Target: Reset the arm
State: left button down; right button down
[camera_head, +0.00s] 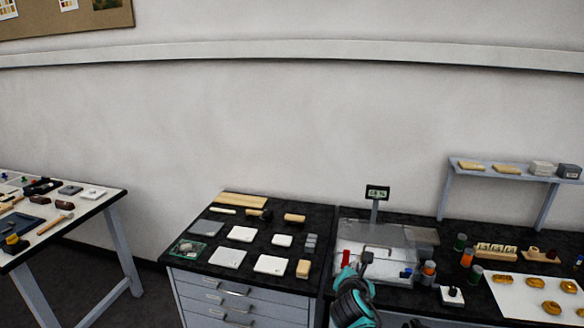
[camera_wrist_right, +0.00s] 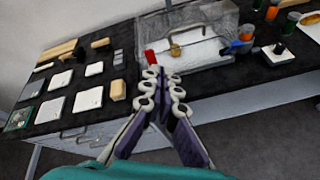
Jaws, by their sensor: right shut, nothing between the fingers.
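My right gripper (camera_head: 367,259) is in front of the bench with the clear-lidded box, at the lower middle of the head view. In the right wrist view its fingers (camera_wrist_right: 162,82) are together with nothing between them. The teal part of my right arm (camera_head: 350,300) comes up from the bottom edge. My left gripper and arm are not in view.
A black-topped drawer cabinet (camera_head: 213,256) with white tiles is left of the arm. The clear box (camera_head: 378,238) and a red object (camera_head: 346,257) are close ahead. Bottles, a white sheet (camera_head: 522,308) with gilt pieces and a shelf (camera_head: 515,174) are right.

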jog(key=s+a+f+m+g+y, duration=0.1)
jog(key=s+f+m+g+y, duration=0.1)
jog(key=s+m, duration=1.1)
jog(key=s+a+f+m+g+y, duration=0.1)
jog(key=s+f+m, duration=0.4)
jog(key=s+m, duration=0.9)
jog(key=g+y, duration=0.1)
jog(key=g, duration=0.1)
jog(key=shift+s+g, duration=0.15)
jog(key=shift+g, duration=0.15)
jog(key=shift+f, duration=0.1)
